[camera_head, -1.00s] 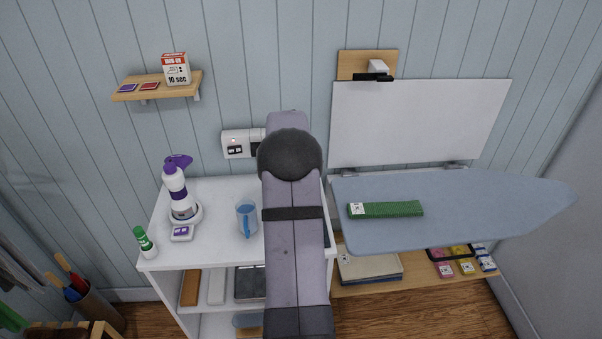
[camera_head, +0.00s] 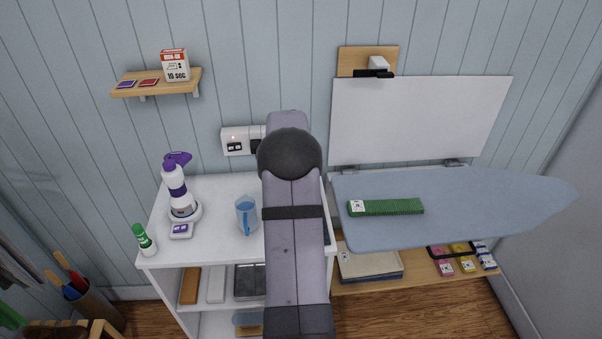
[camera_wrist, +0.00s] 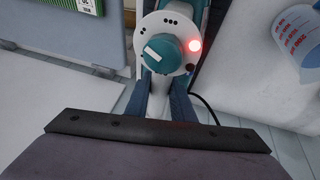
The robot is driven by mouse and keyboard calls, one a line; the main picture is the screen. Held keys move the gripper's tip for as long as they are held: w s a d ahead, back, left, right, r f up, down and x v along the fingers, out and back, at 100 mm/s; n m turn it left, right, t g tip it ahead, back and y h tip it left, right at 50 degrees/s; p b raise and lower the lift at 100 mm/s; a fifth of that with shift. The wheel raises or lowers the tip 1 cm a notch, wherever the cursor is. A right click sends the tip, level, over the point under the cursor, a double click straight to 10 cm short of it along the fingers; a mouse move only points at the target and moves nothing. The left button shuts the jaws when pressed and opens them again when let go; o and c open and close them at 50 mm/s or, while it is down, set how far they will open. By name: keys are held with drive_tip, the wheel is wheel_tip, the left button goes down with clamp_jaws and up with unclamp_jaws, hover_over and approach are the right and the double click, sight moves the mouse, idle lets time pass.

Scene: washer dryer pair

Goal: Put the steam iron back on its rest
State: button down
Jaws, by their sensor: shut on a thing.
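The steam iron (camera_wrist: 172,45) shows in the camera_wrist view at the top centre, a white and teal body with a teal dial and a glowing red light. My gripper (camera_wrist: 165,92) is shut on the iron, its dark blue fingers on either side of a white part below the dial. A black cord runs from the iron to the right and down. The iron's soleplate and its rest cannot be made out. In the camera_head view my arm hides both the iron and the gripper.
The ironing board (camera_head: 470,215) is at the right with a green block (camera_head: 390,207) on it. A measuring jug (camera_head: 246,216) stands on the white shelf unit (camera_head: 215,250), left of my arm. A spray bottle (camera_head: 177,190) and green-capped bottle (camera_head: 143,240) stand farther left. A wall socket (camera_head: 236,141) is behind.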

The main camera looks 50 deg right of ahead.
drive_tip(key=shift+d, duration=0.1)
drive_tip(key=c, duration=1.4)
unclamp_jaws()
drive_tip(key=shift+r, duration=0.1)
drive_tip(key=shift+c, duration=0.2)
drive_tip(key=shift+f, duration=0.25)
drive_tip(key=shift+b+v, duration=1.2)
drive_tip(key=shift+v, duration=2.7)
drive_tip(key=a+f+n+y, duration=0.1)
drive_tip(key=a+f+n, duration=0.1)
drive_tip(key=a, duration=1)
drive_tip(key=a+f+n+y, duration=0.2)
drive_tip(key=a, duration=0.9)
drive_tip(key=s+a+f+n+y, duration=0.1)
drive_tip(key=s+a+f+n, duration=0.1)
drive_tip(key=s+a, duration=0.5)
drive_tip(key=s+a+f+n+g, duration=0.1)
drive_tip(key=s+a+f, duration=0.3)
drive_tip(key=s+a, duration=0.4)
drive_tip(key=a+n, duration=0.1)
drive_tip(key=a, duration=0.4)
drive_tip(key=shift+a+n+g+y, duration=0.15)
drive_tip(key=shift+n+g+y, duration=0.15)
drive_tip(key=shift+y, duration=0.1)
